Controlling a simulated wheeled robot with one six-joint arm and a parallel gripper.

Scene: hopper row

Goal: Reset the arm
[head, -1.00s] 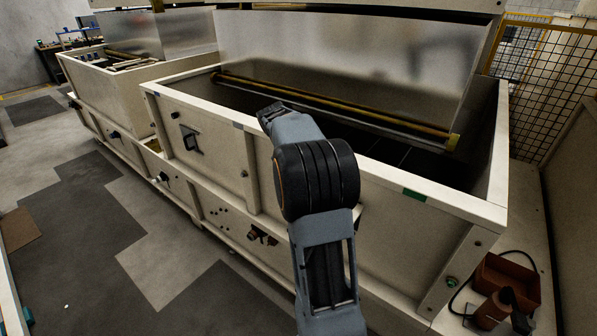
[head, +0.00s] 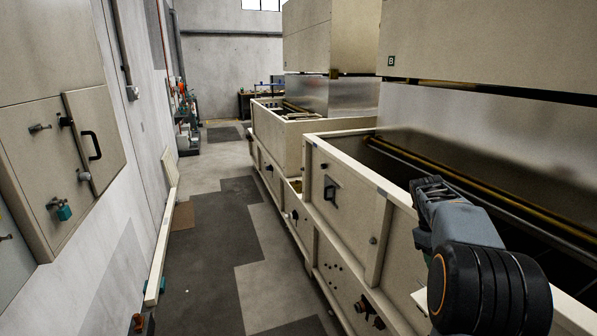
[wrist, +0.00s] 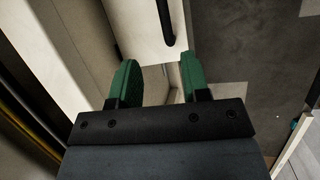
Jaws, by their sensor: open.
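My arm reaches in from the lower right of the head view. Its dark end (head: 432,190) is over the front rim of the near hopper (head: 345,155), and the fingertips cannot be made out there. In the wrist view my gripper (wrist: 160,80) is open, with two green fingers apart and nothing between them. Beyond the fingers is a pale front panel with a black handle (wrist: 166,22). The handle is not gripped.
A second hopper (head: 270,125) stands farther along the row. A wall cabinet (head: 75,140) with a black handle is at the left. A pale rail (head: 165,240) runs along the floor by the wall. The grey aisle floor (head: 205,275) between is clear.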

